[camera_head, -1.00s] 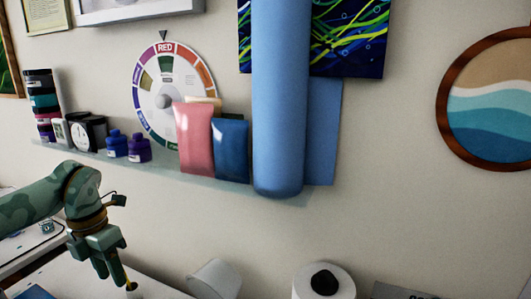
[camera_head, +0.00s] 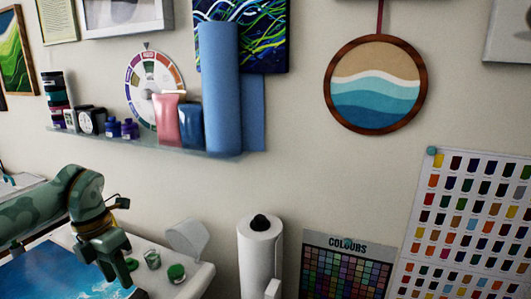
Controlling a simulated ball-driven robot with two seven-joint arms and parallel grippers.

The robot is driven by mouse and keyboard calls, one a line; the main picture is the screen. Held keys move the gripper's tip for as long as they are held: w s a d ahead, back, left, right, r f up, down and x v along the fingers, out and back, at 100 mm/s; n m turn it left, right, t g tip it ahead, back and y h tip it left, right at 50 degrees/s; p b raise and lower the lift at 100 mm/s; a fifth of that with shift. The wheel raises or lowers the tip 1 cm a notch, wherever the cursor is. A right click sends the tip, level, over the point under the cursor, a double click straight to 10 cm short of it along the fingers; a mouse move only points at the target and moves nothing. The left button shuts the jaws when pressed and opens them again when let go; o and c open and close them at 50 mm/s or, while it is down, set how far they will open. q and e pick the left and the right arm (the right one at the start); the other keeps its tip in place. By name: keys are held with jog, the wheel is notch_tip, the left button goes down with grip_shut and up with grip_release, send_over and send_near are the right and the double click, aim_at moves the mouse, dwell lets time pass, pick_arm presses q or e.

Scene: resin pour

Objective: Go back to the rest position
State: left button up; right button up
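My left gripper (camera_head: 112,278) is at the lower left, pointing down above the white table and the right side of a blue painting (camera_head: 60,272). Its fingers are seen from the side and overlap, so the gap between them is unclear. I see nothing clearly held in it. My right gripper is not in view.
Small green-topped jars (camera_head: 176,272) stand on the white table (camera_head: 200,274) just right of the gripper. A paper towel roll (camera_head: 260,262) stands further right, beside a colour chart (camera_head: 345,268). A glass wall shelf (camera_head: 180,150) holds bottles, pouches and a blue roll (camera_head: 221,95).

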pick_arm(q)
jog(key=w+d+f+n+t+h+b, duration=0.15)
jog(key=w+d+f+n+h, duration=0.25)
jog(key=d+f+h, duration=0.85)
notch_tip(320, 180, down, 18)
jog(key=d+n+t+y+b, duration=0.1)
jog(key=n+t+y+b, duration=0.15)
jog(key=n+t, duration=0.95)
jog(key=s+a+f+n+g+y, duration=0.2)
jog(key=s+a+f+n+y, duration=0.25)
jog(key=s+f+n, duration=0.5)
jog(key=s+a+f+n+g+y, duration=0.35)
jog(key=s+f+n+y, duration=0.2)
jog(key=s+f, duration=0.65)
jog(key=s+f+n+g+y, duration=0.1)
jog(key=s+f+n+g, duration=0.2)
jog(key=s, duration=1.1)
jog(key=s+f+n+g, duration=0.2)
jog(key=s+f, duration=0.6)
jog(key=s, duration=0.5)
jog(key=shift+s+a+n+g+y+b, duration=0.3)
jog(key=shift+s+a+n+g+y, duration=0.1)
jog(key=shift+g, duration=0.5)
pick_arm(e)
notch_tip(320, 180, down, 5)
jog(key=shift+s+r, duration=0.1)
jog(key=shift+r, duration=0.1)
